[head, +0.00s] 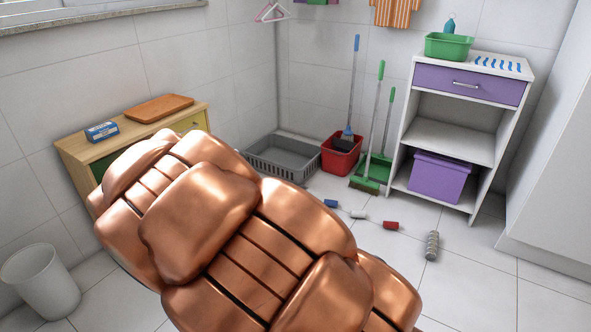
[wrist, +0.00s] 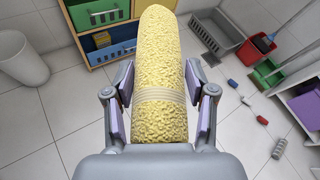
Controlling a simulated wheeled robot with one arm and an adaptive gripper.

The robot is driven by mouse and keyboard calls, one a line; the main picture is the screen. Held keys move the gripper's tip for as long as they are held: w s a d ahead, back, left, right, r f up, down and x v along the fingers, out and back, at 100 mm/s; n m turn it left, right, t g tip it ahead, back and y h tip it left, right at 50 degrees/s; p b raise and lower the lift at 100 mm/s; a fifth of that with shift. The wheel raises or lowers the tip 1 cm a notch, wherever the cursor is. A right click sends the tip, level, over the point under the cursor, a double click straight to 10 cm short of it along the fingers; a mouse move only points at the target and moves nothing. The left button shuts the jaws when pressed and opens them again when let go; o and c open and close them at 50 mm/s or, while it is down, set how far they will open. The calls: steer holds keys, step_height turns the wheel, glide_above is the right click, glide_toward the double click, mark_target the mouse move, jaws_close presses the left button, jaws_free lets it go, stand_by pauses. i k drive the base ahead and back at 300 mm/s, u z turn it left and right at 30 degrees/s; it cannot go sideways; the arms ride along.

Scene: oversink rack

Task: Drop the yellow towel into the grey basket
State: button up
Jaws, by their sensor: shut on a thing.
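The yellow towel (wrist: 158,60) is a rolled, fluffy cylinder with a ribbed band. In the wrist view it sits between the two fingers of my gripper (wrist: 160,100), which is shut on it. It points up and away from the gripper, above the floor. In the head view my copper-coloured arm fills the lower middle and hides the gripper and towel. The grey basket (head: 284,158) is a low slatted crate on the floor in the far corner. It also shows at the upper right in the wrist view (wrist: 213,35). The towel is apart from it.
A wooden cabinet (head: 130,135) with a brown board and a blue box stands left. A white bin (head: 40,282) is front left. A red bucket (head: 341,155), brooms and a white shelf unit (head: 440,135) stand right of the basket. Small rollers and a grey brush (head: 432,246) lie on the floor.

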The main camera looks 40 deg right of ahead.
mark_target(286, 165)
steer(key=u, duration=0.4)
steer(key=i, duration=1.4)
steer(key=z, duration=1.15)
steer(key=i, duration=0.7)
steer(key=z, duration=0.75)
